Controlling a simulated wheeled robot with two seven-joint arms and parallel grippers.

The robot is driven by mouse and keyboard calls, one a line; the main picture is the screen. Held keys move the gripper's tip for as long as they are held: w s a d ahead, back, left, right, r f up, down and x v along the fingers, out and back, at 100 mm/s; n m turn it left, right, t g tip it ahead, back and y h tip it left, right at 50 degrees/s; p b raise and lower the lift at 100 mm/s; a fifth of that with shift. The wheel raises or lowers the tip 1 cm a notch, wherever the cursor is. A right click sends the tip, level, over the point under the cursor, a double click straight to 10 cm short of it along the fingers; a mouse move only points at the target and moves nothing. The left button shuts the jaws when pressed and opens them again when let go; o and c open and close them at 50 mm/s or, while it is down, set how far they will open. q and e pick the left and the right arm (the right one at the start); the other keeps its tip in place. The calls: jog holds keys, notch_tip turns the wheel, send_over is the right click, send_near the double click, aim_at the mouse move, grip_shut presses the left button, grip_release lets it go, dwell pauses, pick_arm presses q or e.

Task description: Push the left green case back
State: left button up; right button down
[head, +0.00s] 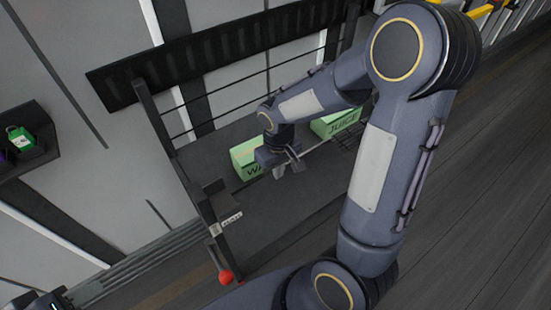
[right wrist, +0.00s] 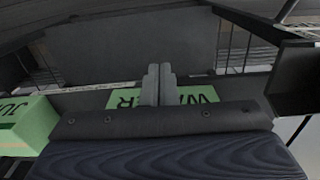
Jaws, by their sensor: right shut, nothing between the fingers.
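The left green case (head: 243,154), lettered "WA…" in the head view, sits on the dark shelf of a rack. In the right wrist view this case (right wrist: 125,98) shows behind the fingers, its "WATER" lettering upside down and partly covered. My right gripper (head: 288,165) is shut and empty in front of the case's face; I cannot tell whether the fingertips (right wrist: 158,85) touch it. A small part of my left gripper (head: 48,300) shows at the bottom left corner of the head view; its fingers cannot be made out.
A second green case (head: 335,122), lettered "JUICE", stands to the right on the same rack. The rack has a dark post (head: 165,130) on the left and thin rails behind. A dark wall shelf (head: 40,150) with a small green item is at far left.

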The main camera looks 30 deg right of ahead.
aim_at(252, 145)
pick_arm(q)
jog(key=shift+r, duration=0.15)
pick_arm(e)
jog(key=shift+w+a+f, duration=0.1)
jog(key=shift+w+f, duration=1.7)
jog(key=shift+w, duration=0.15)
jog(key=shift+w, duration=0.1)
